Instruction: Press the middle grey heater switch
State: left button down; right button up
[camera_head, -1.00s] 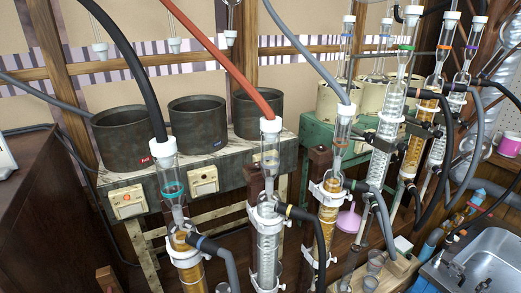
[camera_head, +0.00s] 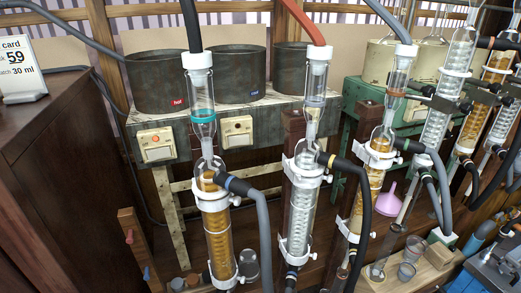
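The grey heater unit (camera_head: 265,137) stands at the back with several dark round heaters on it. The middle grey heater (camera_head: 237,72) has a blue label, and the left heater (camera_head: 165,82) has a red "hot" label. The cream switch (camera_head: 237,130) below the middle heater shows a small dark spot and no glow. The left switch (camera_head: 156,144) shows an orange-red light. A third switch is not visible; the glass column and post at the right may hide it. Neither gripper is in view.
Glass condenser columns (camera_head: 218,225) with black, red and grey hoses stand in front of the heaters. A second column (camera_head: 301,215) stands right of the middle switch. A card (camera_head: 18,70) reading 59 stands on the dark cabinet (camera_head: 60,140). Beakers (camera_head: 407,262) stand lower right.

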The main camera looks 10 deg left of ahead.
aim_at(239, 139)
jog(key=i+l+u, duration=0.15)
jog(key=l, duration=0.2)
jog(key=i+l+u, duration=0.35)
jog(key=l, duration=0.4)
jog(key=i+j, duration=0.05)
